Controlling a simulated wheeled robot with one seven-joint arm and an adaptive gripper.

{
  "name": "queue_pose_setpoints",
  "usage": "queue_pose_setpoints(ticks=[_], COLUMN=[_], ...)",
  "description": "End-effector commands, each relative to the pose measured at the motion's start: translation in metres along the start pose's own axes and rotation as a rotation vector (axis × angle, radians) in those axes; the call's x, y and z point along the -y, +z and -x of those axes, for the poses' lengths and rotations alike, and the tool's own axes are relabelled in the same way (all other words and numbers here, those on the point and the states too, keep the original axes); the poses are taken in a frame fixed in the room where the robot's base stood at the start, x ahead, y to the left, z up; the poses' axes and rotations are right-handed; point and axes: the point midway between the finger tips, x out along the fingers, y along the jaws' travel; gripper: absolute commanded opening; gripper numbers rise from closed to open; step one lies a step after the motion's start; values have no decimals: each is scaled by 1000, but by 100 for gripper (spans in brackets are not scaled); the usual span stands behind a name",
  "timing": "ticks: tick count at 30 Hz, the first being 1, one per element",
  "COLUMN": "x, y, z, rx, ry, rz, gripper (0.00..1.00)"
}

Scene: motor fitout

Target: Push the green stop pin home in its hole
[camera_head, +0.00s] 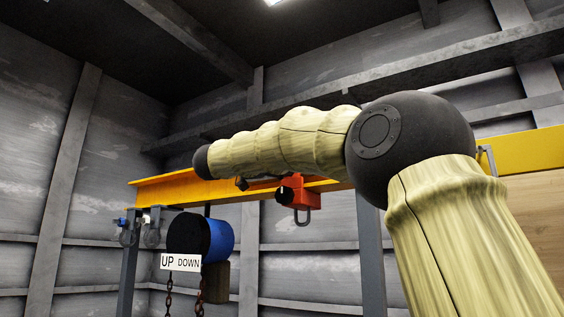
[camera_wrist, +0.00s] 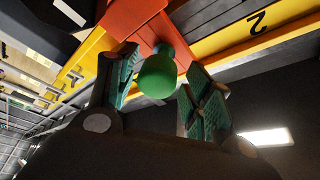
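The green stop pin shows its round green head (camera_wrist: 157,75) in the wrist view, in front of an orange-red block (camera_wrist: 143,24) at the yellow beam (camera_wrist: 225,37). My gripper (camera_wrist: 163,60) is open, with one teal-padded finger on each side of the green head. The right finger stands apart from it; the left finger looks close, and I cannot tell if it touches. The pin's shank and hole are hidden, so its depth cannot be seen. In the head view the green pin does not show. The yellow beam (camera_head: 163,190) runs behind my arm.
An orange block with a hook (camera_head: 303,197) hangs under the beam in the head view. A blue and black hoist (camera_head: 220,240) with chains and an UP DOWN sign (camera_head: 180,262) hangs at the left. Grey posts stand below the beam. A black 2 marks the beam in the wrist view.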

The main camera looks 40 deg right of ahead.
Motion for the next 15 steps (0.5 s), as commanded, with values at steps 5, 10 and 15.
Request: queue_pose_setpoints(ticks=[5,10,15], x=[0,0,1], y=[0,0,0], z=[0,4,23], rx=[0,0,-1], ry=[0,-1,-2], rz=[0,0,1], gripper=[52,52,52])
